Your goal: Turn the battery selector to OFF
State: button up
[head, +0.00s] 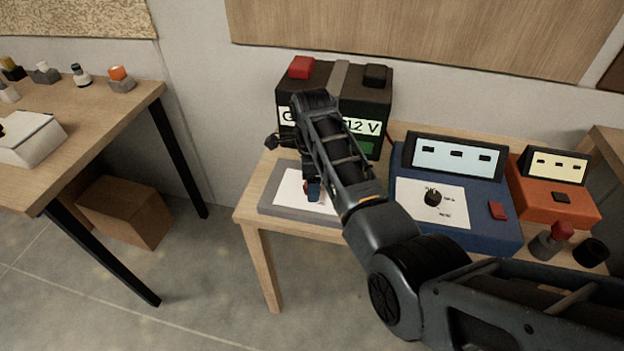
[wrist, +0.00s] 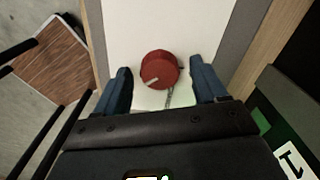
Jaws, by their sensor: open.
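The red selector knob (wrist: 158,68) stands on a white panel (wrist: 200,22) and shows in the wrist view. A pale pointer mark on the knob points to the lower left of that view. Small dark lettering beside the knob is too blurred to read. My gripper (wrist: 161,74) is open, with a blue finger on each side of the knob and visible gaps between. In the head view my gripper (head: 313,190) is over the white panel (head: 291,189) on its grey base (head: 275,207), and the knob is hidden behind it.
A black 12 V battery (head: 372,108) stands behind my gripper. To the right are a blue box (head: 410,166) with a screen and black knob, and an orange box (head: 535,208). A red-topped post (head: 562,230) is at far right. Another table (head: 100,115) is at left.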

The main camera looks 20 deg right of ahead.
jog(key=shift+c, duration=0.3)
jog(key=c, duration=1)
